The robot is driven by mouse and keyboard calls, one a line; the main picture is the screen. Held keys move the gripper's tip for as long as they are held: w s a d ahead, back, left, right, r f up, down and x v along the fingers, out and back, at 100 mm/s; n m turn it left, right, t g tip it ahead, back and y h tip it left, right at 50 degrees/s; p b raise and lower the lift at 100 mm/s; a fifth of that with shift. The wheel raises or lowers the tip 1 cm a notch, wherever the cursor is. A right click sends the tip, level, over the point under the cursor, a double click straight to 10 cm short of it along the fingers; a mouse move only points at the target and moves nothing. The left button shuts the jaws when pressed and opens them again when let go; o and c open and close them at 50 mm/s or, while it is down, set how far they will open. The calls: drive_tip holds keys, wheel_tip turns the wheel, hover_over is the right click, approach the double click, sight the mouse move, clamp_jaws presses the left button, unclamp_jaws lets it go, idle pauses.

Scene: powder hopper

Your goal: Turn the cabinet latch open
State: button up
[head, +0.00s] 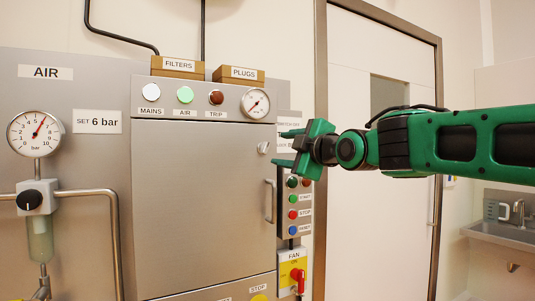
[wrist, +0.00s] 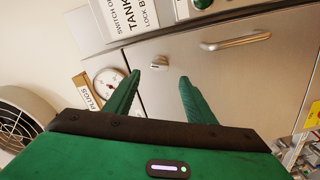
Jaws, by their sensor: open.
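The cabinet latch (head: 263,147) is a small pale knob on the right edge of the grey cabinet door (head: 200,200), above the door handle. In the wrist view the latch (wrist: 159,62) shows beyond my fingertips, roughly midway between them, with nothing held. My green gripper (head: 281,148) comes in from the right in the head view, its two fingers apart and pointing at the latch. In the wrist view my gripper (wrist: 160,76) is open and empty. Whether the fingertips reach the latch's depth is hard to tell, but they look short of it.
A bar handle (head: 269,200) stands out from the door below the latch. A button panel (head: 293,205) is right of the cabinet, under a partly hidden sign. A gauge (head: 255,103) and lamps sit above the door. Boxes marked FILTERS (head: 179,67) and PLUGS (head: 238,74) stand on top.

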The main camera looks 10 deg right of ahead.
sight(267, 149)
drive_tip(key=x, duration=0.9)
drive_tip(key=shift+f, duration=0.1)
drive_tip(key=shift+c, duration=0.6)
drive_tip(key=c, duration=0.9)
